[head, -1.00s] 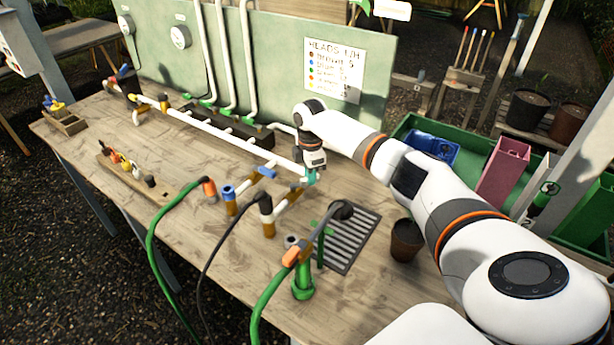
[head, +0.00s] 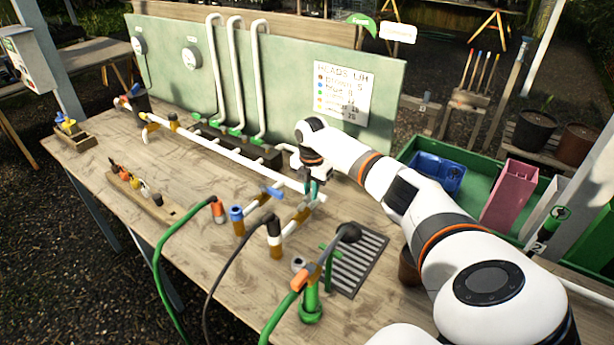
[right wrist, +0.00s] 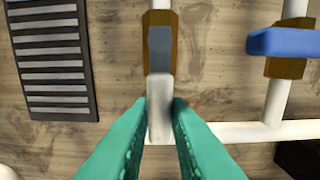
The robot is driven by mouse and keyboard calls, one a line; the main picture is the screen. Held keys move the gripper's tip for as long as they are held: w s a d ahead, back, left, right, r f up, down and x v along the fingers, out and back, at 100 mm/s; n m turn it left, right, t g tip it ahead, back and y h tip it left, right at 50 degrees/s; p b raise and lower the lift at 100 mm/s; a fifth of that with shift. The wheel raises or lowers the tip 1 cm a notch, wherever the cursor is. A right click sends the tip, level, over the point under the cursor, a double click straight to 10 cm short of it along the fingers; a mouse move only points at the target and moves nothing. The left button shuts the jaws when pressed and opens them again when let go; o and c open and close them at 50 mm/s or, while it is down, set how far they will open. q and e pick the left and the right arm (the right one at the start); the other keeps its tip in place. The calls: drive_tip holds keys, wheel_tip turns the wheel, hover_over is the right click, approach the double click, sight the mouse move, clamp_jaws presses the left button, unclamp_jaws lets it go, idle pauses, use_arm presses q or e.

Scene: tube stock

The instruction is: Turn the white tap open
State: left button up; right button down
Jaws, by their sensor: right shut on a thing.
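The white tap handle (right wrist: 160,108) lies between my right gripper's green fingers in the right wrist view. My right gripper (right wrist: 160,120) is shut on it. The handle lines up with its pipe and reaches from the brass tap body (right wrist: 160,45) towards the white cross pipe. In the head view my right gripper (head: 311,192) is at the right end of the long white pipe (head: 225,150), over the brass tap body (head: 301,214). The handle is mostly hidden there by the gripper. My left gripper is not in view.
A blue-handled tap (head: 270,192) stands just left of my right gripper. A black-capped hose coupling (head: 275,232) and a green standpipe (head: 310,300) are nearer. A drain grate (head: 362,262) lies to the right. A green board (head: 290,75) stands behind.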

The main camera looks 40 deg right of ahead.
sight(310, 193)
drive_tip(key=shift+r, duration=0.1)
idle(0.3)
drive_tip(key=c, duration=1.4)
unclamp_jaws()
drive_tip(key=shift+o, duration=0.2)
wheel_tip(310, 193, up, 12)
drive_tip(key=b, duration=0.3)
